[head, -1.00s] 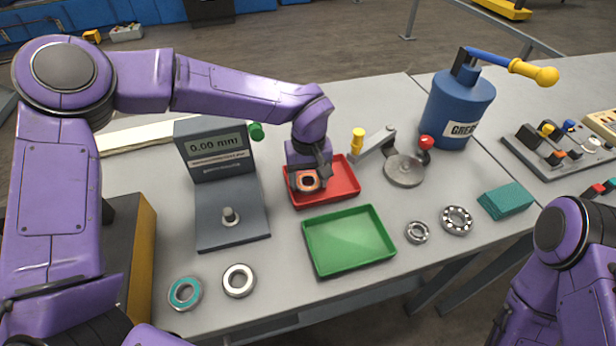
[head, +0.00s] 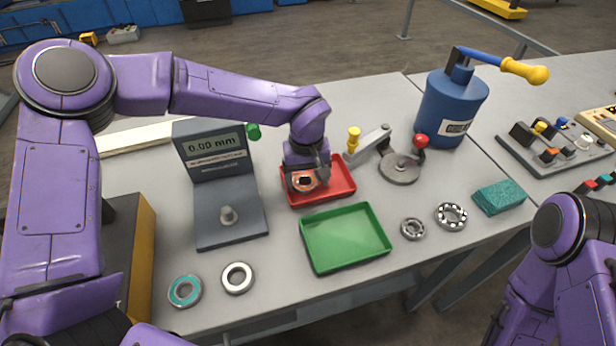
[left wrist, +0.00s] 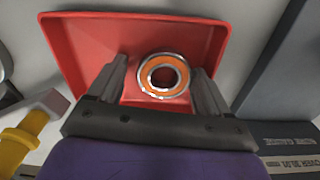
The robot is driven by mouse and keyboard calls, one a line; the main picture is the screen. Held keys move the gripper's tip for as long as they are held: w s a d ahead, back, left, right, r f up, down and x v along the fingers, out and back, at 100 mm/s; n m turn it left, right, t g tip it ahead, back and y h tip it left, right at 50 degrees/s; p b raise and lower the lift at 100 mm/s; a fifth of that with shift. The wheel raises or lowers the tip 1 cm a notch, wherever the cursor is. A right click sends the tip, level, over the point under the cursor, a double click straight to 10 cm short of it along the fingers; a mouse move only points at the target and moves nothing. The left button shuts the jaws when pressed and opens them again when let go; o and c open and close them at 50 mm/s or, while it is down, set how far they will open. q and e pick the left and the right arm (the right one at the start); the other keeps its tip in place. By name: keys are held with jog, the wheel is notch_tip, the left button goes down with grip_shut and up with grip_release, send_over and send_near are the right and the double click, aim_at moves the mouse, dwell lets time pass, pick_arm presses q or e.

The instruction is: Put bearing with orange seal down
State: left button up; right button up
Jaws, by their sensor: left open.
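The bearing with orange seal (head: 304,181) lies in the red tray (head: 335,189), and it shows clearly in the left wrist view (left wrist: 163,77). My left gripper (head: 306,180) is over the red tray, pointing down. In the left wrist view its two fingers (left wrist: 163,88) stand open on either side of the bearing, with a gap visible at the left finger. My right arm (head: 565,250) shows at the right edge, but its gripper is out of view.
A green tray (head: 347,262) is in front of the red tray. A gauge stand (head: 232,232) with a peg is to the left. Several other bearings lie near the front edge. A flat disc fixture (head: 400,168) and a blue press (head: 455,105) are to the right.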

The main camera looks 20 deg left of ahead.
pick_arm(q)
jog(key=shift+s+a+f, duration=0.15)
jog(key=shift+s+f, duration=0.3)
jog(key=shift+f, duration=0.3)
jog(key=shift+r+b, duration=0.3)
notch_tip(320, 180, up, 13)
jog(key=shift+w+a, duration=0.15)
jog(key=shift+w, duration=0.25)
jog(key=shift+s, duration=0.1)
